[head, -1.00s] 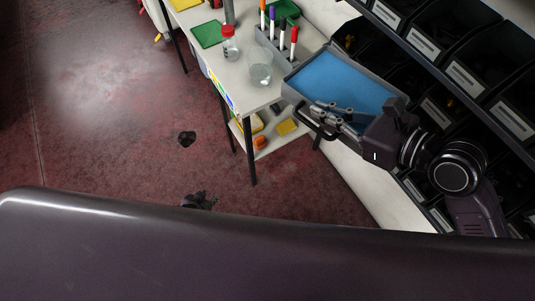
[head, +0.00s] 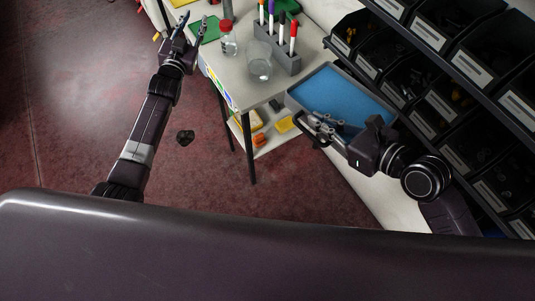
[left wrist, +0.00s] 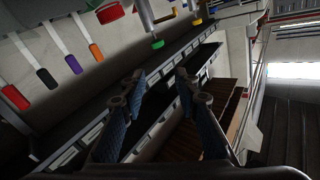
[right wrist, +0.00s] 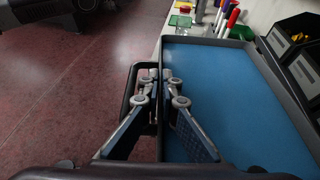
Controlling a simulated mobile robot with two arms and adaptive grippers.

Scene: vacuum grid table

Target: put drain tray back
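The drain tray (head: 378,108) is a shallow grey tray with a blue inside, to the right of the white table in the head view. It also shows in the right wrist view (right wrist: 235,85), with a dark handle (right wrist: 130,90) on its near side. My right gripper (head: 315,124) is at this handle side, its fingers close together on the tray's edge; they show in the right wrist view (right wrist: 160,76). The exact contact is hard to see. My left gripper (head: 195,22) is raised near the table's left side, open and empty; its fingers stand apart in the left wrist view (left wrist: 160,74).
The white table (head: 235,85) carries a clear beaker (head: 258,66), a red-capped bottle (head: 228,42) and a grey marker holder (head: 285,60). Shelves of black bins (head: 455,95) stand close on the right. The red floor (head: 80,90) at left is mostly clear.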

